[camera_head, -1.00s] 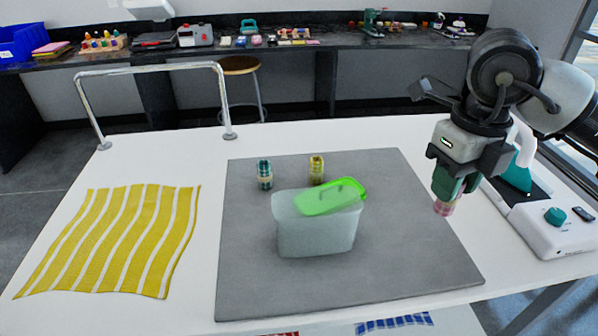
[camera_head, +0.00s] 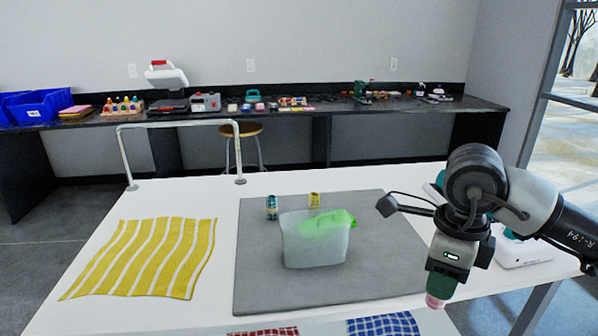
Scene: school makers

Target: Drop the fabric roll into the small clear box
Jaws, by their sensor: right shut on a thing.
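My right gripper (camera_head: 441,287) is shut on a pink fabric roll (camera_head: 435,301), whose lower end shows below the fingers. It is right of the grey mat, near the table's front right. The small clear box (camera_head: 312,249) stands upright on the mat, left of the gripper and apart from it. A teal roll (camera_head: 271,207) and a yellow roll (camera_head: 314,199) stand behind the box. My left gripper is not in view.
The grey mat (camera_head: 375,275) is clear between the box and the gripper. A yellow striped cloth (camera_head: 145,257) lies at left on the white table. A white machine (camera_head: 525,252) stands behind my right arm. A metal rail (camera_head: 180,122) rises at the back left edge.

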